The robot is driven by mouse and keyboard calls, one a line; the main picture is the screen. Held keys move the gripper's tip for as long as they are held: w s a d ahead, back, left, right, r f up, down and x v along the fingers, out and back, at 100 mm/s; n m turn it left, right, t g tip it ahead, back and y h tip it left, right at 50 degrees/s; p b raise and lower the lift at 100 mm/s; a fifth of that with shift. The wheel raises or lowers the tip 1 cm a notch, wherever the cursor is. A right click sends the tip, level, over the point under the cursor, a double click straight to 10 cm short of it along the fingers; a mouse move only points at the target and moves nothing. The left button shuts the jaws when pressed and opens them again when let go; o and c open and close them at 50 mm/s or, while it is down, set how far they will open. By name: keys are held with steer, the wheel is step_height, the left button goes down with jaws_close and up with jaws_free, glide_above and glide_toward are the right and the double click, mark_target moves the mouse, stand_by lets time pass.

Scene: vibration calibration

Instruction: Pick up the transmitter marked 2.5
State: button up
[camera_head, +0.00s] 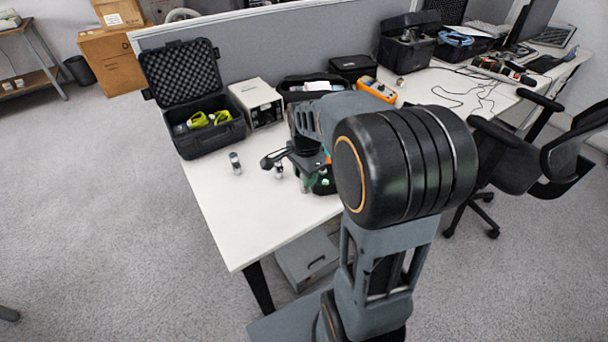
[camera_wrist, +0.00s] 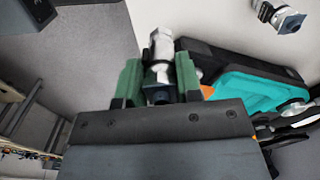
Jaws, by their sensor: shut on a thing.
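My gripper (camera_wrist: 160,76) has green fingers and is shut on a small silver-and-black transmitter (camera_wrist: 161,48), which sticks out past the fingertips in the wrist view. In the head view my gripper (camera_head: 315,180) is low by the front part of the white table, partly hidden behind my arm. Two other small silver cylindrical transmitters stand on the table to its left, one farther left (camera_head: 235,163) and one closer (camera_head: 278,170). One loose transmitter (camera_wrist: 286,19) also shows at the top right of the wrist view. No 2.5 marking is readable on any of them.
An open black case (camera_head: 205,130) with yellow-green items stands at the table's back left, beside a beige box (camera_head: 257,102). A black tray-like thing with a teal item (camera_wrist: 255,88) lies right of my gripper. The white table's (camera_head: 235,225) front left is clear.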

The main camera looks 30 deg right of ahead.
steer(key=s+a+r+p, duration=0.2)
steer(key=s+r+p, duration=0.1)
steer(key=s+r, duration=0.4)
steer(key=shift+s+r+p, duration=0.3)
steer(key=shift+s+p, duration=0.1)
steer(key=shift+s, duration=0.25)
stand_by(0.3)
